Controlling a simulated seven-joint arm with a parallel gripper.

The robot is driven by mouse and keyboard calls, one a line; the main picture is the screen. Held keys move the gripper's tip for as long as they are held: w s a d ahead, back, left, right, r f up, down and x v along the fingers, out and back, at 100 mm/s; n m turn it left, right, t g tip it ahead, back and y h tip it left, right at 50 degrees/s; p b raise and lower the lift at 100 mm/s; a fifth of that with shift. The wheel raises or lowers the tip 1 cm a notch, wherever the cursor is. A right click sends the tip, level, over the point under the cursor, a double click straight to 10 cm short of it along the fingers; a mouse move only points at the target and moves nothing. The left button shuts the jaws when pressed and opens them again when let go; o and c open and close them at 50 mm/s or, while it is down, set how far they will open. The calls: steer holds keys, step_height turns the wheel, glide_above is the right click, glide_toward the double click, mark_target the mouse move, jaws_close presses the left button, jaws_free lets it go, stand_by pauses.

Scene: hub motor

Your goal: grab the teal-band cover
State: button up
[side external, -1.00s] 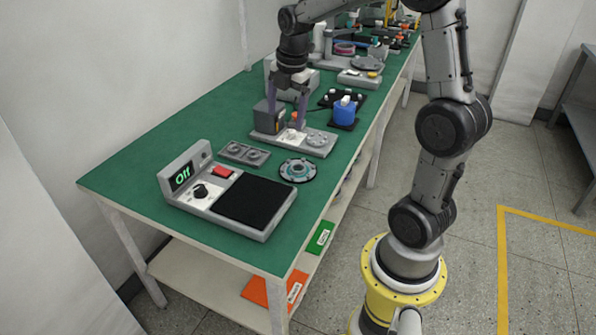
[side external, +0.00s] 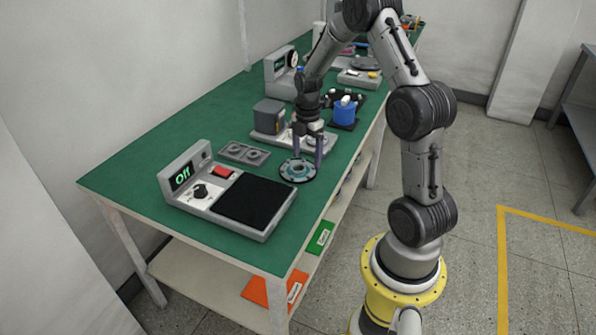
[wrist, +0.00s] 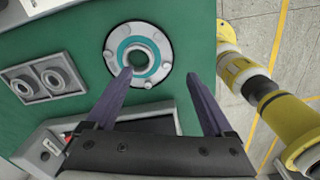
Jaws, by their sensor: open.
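The teal-band cover (side external: 298,170) is a round grey disc with a teal ring and a dark centre. It lies flat on the green table, in front of the fixture plate. It also shows in the wrist view (wrist: 115,70), near the top middle. My gripper (side external: 309,160) is directly above or just behind the cover, pointing down. In the wrist view my gripper (wrist: 162,74) has its two purple fingers wide apart, with nothing between them. The left fingertip overlaps the cover's lower edge in that picture; I cannot tell whether it touches.
A grey device (side external: 178,181) reading "Off" with a black pad stands in front left. A grey plate with two round recesses (side external: 244,153) lies left of the cover. The table's right edge is close.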

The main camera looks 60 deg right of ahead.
mark_target(307, 168)
steer(key=shift+s+d+f, duration=0.1)
steer(key=shift+f, duration=2.55)
jaws_close()
steer(key=shift+r, duration=0.1)
